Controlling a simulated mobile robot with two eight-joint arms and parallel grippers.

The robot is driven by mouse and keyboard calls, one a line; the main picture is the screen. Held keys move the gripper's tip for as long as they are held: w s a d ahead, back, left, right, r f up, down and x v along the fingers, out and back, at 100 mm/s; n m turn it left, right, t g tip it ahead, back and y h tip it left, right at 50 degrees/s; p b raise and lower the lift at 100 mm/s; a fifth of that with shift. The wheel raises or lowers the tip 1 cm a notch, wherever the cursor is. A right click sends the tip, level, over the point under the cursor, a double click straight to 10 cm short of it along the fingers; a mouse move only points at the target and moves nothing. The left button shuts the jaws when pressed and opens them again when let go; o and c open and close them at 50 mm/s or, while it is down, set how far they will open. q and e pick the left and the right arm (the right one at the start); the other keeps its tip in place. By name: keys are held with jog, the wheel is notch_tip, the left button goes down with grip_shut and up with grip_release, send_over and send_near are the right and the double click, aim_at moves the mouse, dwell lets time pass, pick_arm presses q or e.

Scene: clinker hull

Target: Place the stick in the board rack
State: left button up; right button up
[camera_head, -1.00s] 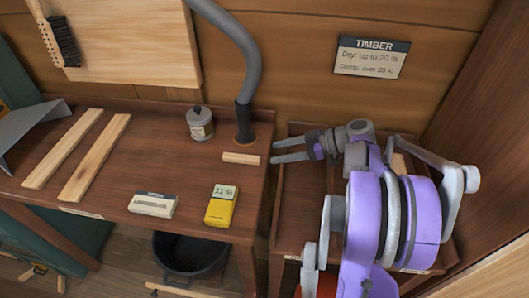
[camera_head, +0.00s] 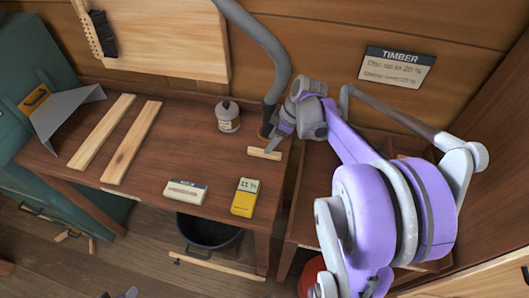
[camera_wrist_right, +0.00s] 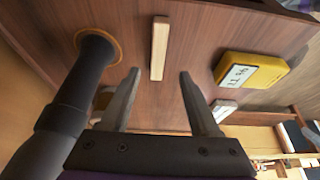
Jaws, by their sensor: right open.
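The stick, a short pale wooden piece (camera_head: 264,153), lies on the brown bench near its right end. It also shows in the right wrist view (camera_wrist_right: 159,48), lying between and just beyond the fingertips. My right gripper (camera_head: 284,130) is above the bench's right end, pointing down, close to the stick. In the right wrist view its two fingers (camera_wrist_right: 160,88) are apart with nothing held. What looks like the board rack, a low brown wooden unit (camera_head: 309,190), stands right of the bench, largely hidden behind my right arm.
A dark hose (camera_head: 273,80) rises right beside my right gripper. A grey canister (camera_head: 228,117), a yellow meter (camera_head: 245,198), a pale box (camera_head: 186,192) and two long boards (camera_head: 132,142) are on the bench. A TIMBER sign (camera_head: 398,68) hangs behind.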

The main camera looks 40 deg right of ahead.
jog(key=shift+d+x, duration=0.15)
jog(key=shift+x, duration=1.4)
jog(key=shift+d+x, duration=0.15)
jog(key=shift+x, duration=1.4)
jog(key=shift+s, duration=0.1)
grip_shut()
